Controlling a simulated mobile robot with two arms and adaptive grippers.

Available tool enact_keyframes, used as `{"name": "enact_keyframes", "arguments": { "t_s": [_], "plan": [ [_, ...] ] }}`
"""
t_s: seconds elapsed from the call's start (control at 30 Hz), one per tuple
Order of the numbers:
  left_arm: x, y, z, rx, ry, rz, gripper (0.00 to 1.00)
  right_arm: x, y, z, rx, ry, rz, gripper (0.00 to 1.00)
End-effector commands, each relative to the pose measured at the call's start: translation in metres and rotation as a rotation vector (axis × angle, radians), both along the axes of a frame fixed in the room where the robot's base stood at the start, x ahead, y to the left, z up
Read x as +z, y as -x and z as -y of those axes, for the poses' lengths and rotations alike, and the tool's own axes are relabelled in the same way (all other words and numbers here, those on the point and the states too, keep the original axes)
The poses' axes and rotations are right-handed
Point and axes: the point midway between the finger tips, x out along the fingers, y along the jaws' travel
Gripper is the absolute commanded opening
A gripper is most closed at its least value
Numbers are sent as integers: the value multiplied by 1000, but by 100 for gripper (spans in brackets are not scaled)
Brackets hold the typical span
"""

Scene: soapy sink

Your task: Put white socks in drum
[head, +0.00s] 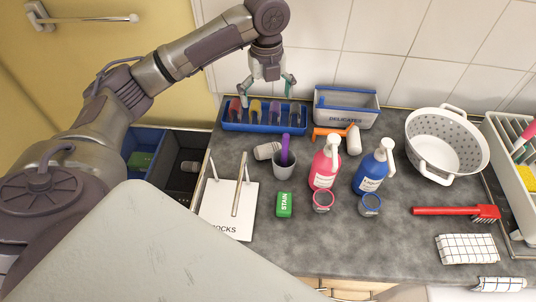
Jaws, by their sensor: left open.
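My left gripper (267,88) is open and empty, with its fingers spread above the blue tray at the back of the counter. My right gripper is not in view. No white socks can be made out for certain. A small off-white roll (266,151) lies beside the grey cup, in front of the tray; I cannot tell whether it is socks. A white board (228,222) with partly hidden lettering ending in "OCKS" lies at the counter's left edge, with upright rods. A white perforated tub (447,145) with two handles stands at the right; I cannot tell if it is the drum.
The blue tray (234,126) holds several coloured items. A "DELICATES" box (347,118) stands beside it. Pink (325,167) and blue (371,176) bottles stand mid-counter, near a grey cup (285,170), green block (284,205) and red brush (455,211). An open drawer (181,181) is at left.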

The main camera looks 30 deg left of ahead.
Motion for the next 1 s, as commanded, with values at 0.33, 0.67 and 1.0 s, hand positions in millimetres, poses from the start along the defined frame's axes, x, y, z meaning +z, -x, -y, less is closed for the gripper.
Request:
{"name": "enact_keyframes", "arguments": {
  "t_s": [0.33,0.67,1.0],
  "plan": [
    [-57,0,0,0,0,0,100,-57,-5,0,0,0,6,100],
    [-92,1,0,1,-1,-6,100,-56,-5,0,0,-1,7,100],
    [-145,0,0,1,-1,-2,100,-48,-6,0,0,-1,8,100]
  ]
}}
